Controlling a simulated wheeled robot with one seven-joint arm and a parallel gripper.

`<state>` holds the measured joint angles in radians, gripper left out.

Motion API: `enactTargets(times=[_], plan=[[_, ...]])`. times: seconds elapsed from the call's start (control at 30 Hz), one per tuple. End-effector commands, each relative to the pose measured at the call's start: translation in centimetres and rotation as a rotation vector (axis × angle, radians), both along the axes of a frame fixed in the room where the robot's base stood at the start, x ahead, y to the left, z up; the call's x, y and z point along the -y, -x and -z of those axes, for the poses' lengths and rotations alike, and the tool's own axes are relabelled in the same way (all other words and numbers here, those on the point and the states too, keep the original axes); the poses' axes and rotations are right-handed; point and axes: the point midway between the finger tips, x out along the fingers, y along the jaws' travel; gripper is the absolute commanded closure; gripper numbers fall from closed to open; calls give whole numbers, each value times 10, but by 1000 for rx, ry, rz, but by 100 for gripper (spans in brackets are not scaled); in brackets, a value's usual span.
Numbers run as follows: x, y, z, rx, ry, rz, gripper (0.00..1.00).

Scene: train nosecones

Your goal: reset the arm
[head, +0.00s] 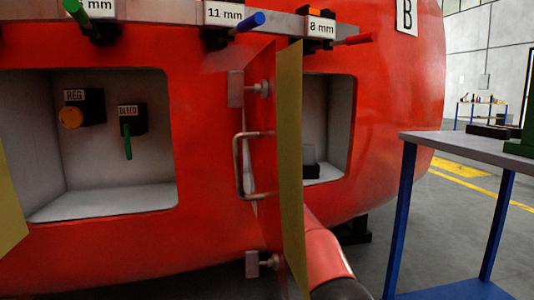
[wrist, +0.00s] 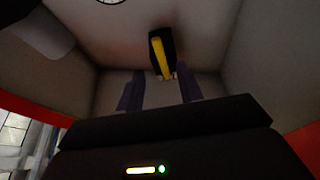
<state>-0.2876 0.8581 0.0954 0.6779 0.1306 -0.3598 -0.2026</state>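In the wrist view my gripper (wrist: 160,76) is inside a grey-walled compartment, its two dark fingers spread apart with nothing held. A black block with a yellow handle (wrist: 160,54) is on the wall ahead, between the fingertips in the picture. Gaps show on both sides of it, and I cannot tell how far ahead it is. In the head view my gripper is hidden behind the open red and yellow door (head: 290,160) in front of the right compartment (head: 340,130).
The left compartment (head: 100,205) is open, with an orange REG knob (head: 70,117) and a green BLEED lever (head: 127,146). A door handle (head: 240,165) juts out. Coloured-handled tools hang on a rail (head: 185,24) above. A blue-legged table (head: 465,147) stands at right.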

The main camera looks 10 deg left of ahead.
Motion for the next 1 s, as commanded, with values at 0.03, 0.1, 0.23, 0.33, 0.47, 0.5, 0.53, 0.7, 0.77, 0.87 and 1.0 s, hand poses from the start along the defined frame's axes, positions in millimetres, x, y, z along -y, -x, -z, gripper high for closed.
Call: enactTargets(times=[0.03, 0.1, 0.23, 0.33, 0.47, 0.5, 0.53, 0.7, 0.77, 0.87, 1.0], plan=[[0, 0, -1, 1, 0, 0, 64], [0, 0, -1, 0, 0, 0, 64], [5, 5, -7, -24, 11, -1, 64], [14, 15, -14, -77, 36, -3, 64], [35, 41, -21, -189, 82, -2, 64], [44, 53, -21, -233, 99, 1, 64], [51, 63, -22, -268, 112, 2, 64], [98, 136, -7, -487, 178, 27, 64], [115, 167, 3, -568, 195, 39, 64], [145, 223, 26, -702, 220, 65, 64], [183, 311, 68, -892, 239, 103, 64]])
